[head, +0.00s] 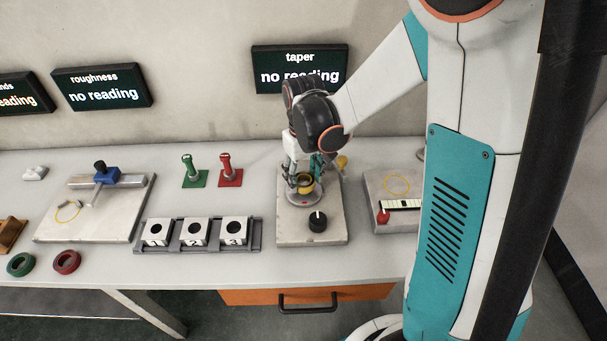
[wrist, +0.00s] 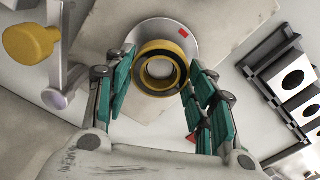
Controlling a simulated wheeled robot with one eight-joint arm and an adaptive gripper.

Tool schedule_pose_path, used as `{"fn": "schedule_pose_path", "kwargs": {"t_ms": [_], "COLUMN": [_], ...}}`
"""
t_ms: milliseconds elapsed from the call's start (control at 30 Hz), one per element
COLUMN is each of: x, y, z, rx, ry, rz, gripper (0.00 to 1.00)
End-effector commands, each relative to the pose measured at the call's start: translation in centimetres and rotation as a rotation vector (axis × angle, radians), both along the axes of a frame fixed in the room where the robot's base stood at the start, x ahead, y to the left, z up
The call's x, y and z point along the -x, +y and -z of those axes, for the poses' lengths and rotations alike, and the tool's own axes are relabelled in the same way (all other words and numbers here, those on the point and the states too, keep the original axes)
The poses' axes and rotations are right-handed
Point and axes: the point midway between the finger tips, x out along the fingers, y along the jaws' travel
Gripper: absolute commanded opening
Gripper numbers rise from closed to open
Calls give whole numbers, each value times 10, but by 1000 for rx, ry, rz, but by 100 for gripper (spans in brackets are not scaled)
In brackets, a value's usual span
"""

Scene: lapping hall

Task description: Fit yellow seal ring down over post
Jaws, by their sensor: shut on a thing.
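The yellow seal ring (head: 305,184) has a yellow outside and a dark inner band. In the wrist view the ring (wrist: 161,68) sits between the two teal fingers of my gripper (wrist: 158,82), which is shut on it. The ring is at a round grey disc (wrist: 186,32) with a red mark, on the slab below the taper display. I cannot tell whether it rests on the disc or hangs just above. Head view shows my gripper (head: 306,172) pointing down there.
The slab (head: 291,232) also carries a black knob (head: 317,222) and a yellow knob (head: 342,162). A rack of numbered blocks (head: 196,234) lies to the left. Green (head: 21,264) and red (head: 67,262) rings lie at the front left. Another instrument (head: 391,188) stands right.

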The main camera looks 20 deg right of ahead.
Motion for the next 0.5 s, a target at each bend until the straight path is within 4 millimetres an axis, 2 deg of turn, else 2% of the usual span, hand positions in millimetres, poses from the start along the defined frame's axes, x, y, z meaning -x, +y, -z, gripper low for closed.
{"fn": "schedule_pose_path", "kwargs": {"t_ms": [500], "x": [0], "y": [0], "z": [6], "rx": [0], "ry": [0], "rz": [0], "gripper": [26]}}
